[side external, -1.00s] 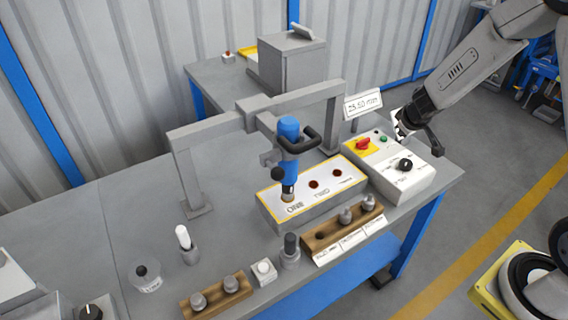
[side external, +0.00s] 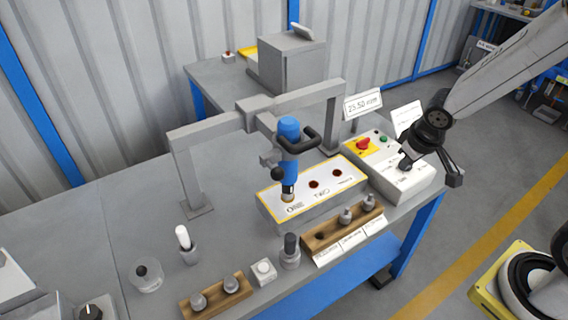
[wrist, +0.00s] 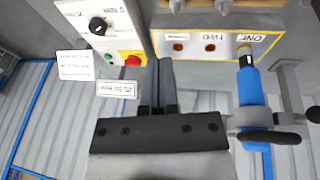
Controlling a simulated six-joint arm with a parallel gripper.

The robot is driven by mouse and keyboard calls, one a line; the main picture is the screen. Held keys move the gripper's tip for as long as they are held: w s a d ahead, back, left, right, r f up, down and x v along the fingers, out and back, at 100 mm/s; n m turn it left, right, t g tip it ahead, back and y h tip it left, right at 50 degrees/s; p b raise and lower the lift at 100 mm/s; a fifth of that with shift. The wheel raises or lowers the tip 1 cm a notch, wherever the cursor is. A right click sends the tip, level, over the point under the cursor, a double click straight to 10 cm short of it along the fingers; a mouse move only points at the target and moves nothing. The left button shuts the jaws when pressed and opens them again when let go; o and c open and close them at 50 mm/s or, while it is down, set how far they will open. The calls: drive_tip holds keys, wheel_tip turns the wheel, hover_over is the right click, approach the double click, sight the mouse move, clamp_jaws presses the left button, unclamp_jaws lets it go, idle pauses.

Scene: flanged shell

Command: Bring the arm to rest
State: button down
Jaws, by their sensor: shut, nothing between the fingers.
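My gripper (side external: 405,164) hangs in front of the control box (side external: 388,178) at the right end of the bench in the side view. In the wrist view my gripper (wrist: 165,62) has its two dark fingers together, with nothing between them. The blue tool (side external: 288,140) is upright on its grey gantry, its tip over the hole marked ONE of the white block (side external: 315,190). The blue tool (wrist: 252,92) also shows to the right of my fingers in the wrist view, apart from them.
The control box has a red switch (side external: 364,145) and black knob. A grey gantry (side external: 215,127) spans the bench. Wooden racks (side external: 325,236) with grey pieces, a white-topped peg (side external: 184,240) and other small parts stand along the front.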

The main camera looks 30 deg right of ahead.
drive_tip(key=s+a+y, duration=0.1)
drive_tip(key=s+a, duration=0.3)
drive_tip(key=a, duration=0.1)
drive_tip(key=shift+s+a+r+y, duration=0.15)
drive_tip(key=shift+s+r+y, duration=0.1)
drive_tip(key=shift+s+y, duration=0.15)
drive_tip(key=c, duration=1.3)
unclamp_jaws()
